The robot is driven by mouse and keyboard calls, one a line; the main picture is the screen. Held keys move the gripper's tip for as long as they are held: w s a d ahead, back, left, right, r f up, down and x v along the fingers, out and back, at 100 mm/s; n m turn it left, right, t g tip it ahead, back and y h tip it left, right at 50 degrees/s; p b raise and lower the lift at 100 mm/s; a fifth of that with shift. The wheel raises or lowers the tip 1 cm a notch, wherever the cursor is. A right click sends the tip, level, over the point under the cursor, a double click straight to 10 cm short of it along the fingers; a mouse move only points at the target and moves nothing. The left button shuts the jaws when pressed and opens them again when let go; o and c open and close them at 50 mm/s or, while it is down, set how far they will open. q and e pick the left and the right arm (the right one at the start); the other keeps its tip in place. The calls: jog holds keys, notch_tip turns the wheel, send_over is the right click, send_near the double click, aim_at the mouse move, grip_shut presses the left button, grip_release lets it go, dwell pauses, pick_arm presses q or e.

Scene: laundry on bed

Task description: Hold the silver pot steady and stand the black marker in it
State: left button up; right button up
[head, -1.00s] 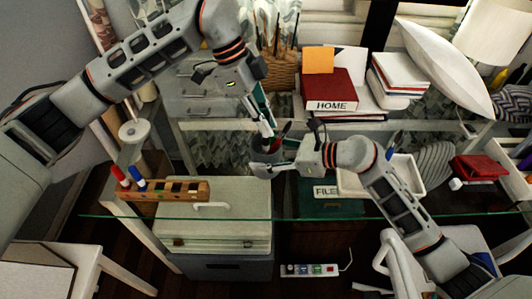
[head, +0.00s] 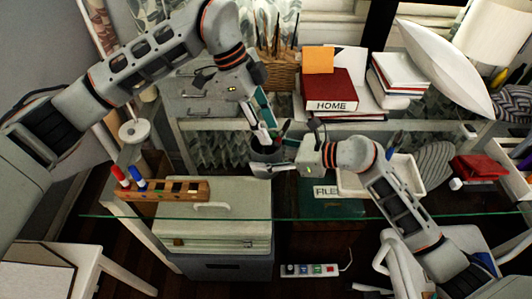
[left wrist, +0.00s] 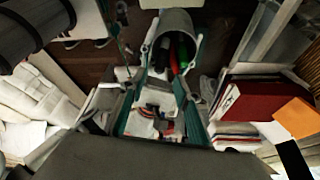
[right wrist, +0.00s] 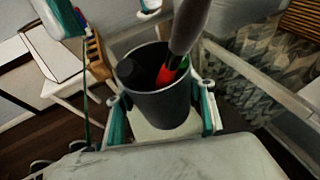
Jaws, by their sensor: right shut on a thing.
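The silver pot (head: 266,160) is held by my right gripper (head: 283,160), whose fingers grip its sides. It also shows in the right wrist view (right wrist: 158,108), roughly upright. A red and green thing (right wrist: 172,70) also stands in the pot. My left gripper (head: 262,122) is just above the pot with its fingers apart. In the left wrist view, the pot (left wrist: 177,22) lies beyond the fingertips. A grey bar crosses the pot's mouth in the right wrist view; I cannot tell what it is.
A glass shelf edge (head: 300,217) runs across below the pot. A wooden marker rack (head: 170,189) with red and blue markers stands at left. A white tray (head: 405,170) is close on the right. Books (head: 328,90) and a basket (head: 278,76) stand behind.

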aim_at(274, 143)
dwell(0.3)
pick_arm(q)
notch_tip(274, 143, up, 10)
dwell(1.2)
jog(key=shift+c, duration=1.4)
jog(key=shift+s+d, duration=0.1)
jog(key=shift+c, duration=0.6)
jog(key=f+t+y, duration=0.1)
jog(key=f, duration=0.4)
jog(key=d+f+n+t+y, duration=0.1)
jog(key=f, duration=0.4)
jog(key=f+n+y, duration=0.1)
jog(key=f+y, duration=0.1)
jog(key=f, duration=0.3)
jog(key=shift+s+d+f+t, duration=0.1)
jog(key=shift+s+d+t, duration=0.2)
jog(key=shift+d+t, duration=0.1)
grip_shut()
